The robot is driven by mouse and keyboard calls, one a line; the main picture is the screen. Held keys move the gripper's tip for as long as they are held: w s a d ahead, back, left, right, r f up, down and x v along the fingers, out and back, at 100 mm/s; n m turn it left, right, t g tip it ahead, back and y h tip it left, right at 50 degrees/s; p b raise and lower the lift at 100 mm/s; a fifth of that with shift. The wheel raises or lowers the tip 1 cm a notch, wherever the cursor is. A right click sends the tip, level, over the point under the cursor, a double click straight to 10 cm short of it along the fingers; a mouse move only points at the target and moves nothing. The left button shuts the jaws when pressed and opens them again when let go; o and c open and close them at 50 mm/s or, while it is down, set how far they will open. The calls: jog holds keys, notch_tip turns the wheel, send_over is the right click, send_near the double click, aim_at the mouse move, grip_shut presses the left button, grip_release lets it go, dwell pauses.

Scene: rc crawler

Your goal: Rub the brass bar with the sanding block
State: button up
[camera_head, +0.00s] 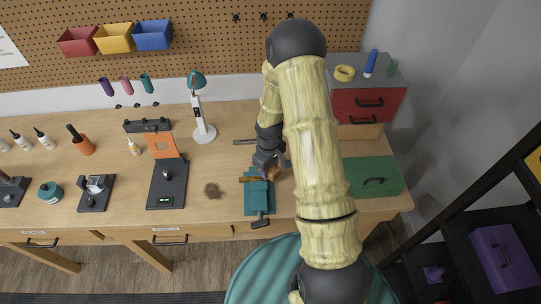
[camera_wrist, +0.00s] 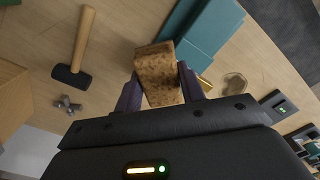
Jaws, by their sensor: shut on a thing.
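The sanding block (camera_wrist: 158,77) is a speckled cork-brown block, held between the two fingers of my gripper (camera_wrist: 160,88) in the wrist view. In the head view my gripper (camera_head: 268,168) is low over the bench beside the teal vise (camera_head: 258,202), and my arm partly hides the block. The brass bar (camera_head: 249,179) lies across the upper end of the vise. In the wrist view a short gold piece of the bar (camera_wrist: 204,84) shows just right of my gripper, next to the teal vise (camera_wrist: 203,30). I cannot tell whether block and bar touch.
A hammer (camera_wrist: 82,45) and several small metal pieces (camera_wrist: 68,104) lie left of the block in the wrist view. A brown patch (camera_head: 213,190) lies left of the vise. A lamp (camera_head: 203,132) stands behind.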

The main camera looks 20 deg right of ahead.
aim_at(271, 167)
jog(key=r+p, duration=0.2)
jog(key=r, duration=0.2)
jog(key=shift+w+r+p, duration=0.15)
jog(key=shift+w+p, duration=0.05)
jog(key=shift+p, duration=0.1)
jog(key=shift+s+d+r+p, duration=0.2)
jog(key=shift+r+p, duration=0.15)
jog(key=shift+r, duration=0.15)
jog(key=shift+a, duration=0.15)
jog(key=shift+f, duration=0.1)
